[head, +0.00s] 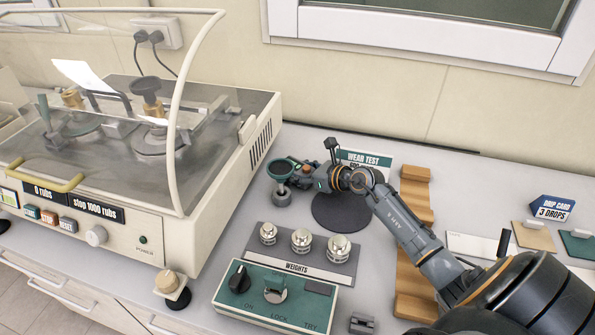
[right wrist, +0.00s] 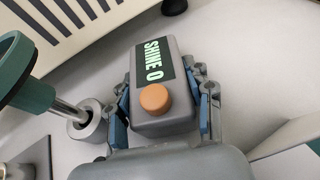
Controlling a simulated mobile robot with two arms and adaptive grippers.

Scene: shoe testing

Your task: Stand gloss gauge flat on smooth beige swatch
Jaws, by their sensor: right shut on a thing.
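The gloss gauge (right wrist: 152,72) is a grey box with a dark "SHINE 0" display and an orange round button. My right gripper (right wrist: 163,92) is shut on it, with blue-padded fingers along both sides. In the head view my right gripper (head: 318,176) is at the back of the bench, right of the big machine. There the gauge is small and partly covered by the gripper. A beige swatch (head: 533,238) lies at the far right of the bench, well away from the gauge; its smoothness is hard to judge. My left gripper is not in view.
A green-topped tool in a metal holder (head: 281,196) stands close to the gauge. A dark round mat (head: 340,212), weights (head: 301,240) and a wooden rack (head: 415,215) lie nearby. A green swatch (head: 578,245) and drip card (head: 552,208) stand by the beige swatch.

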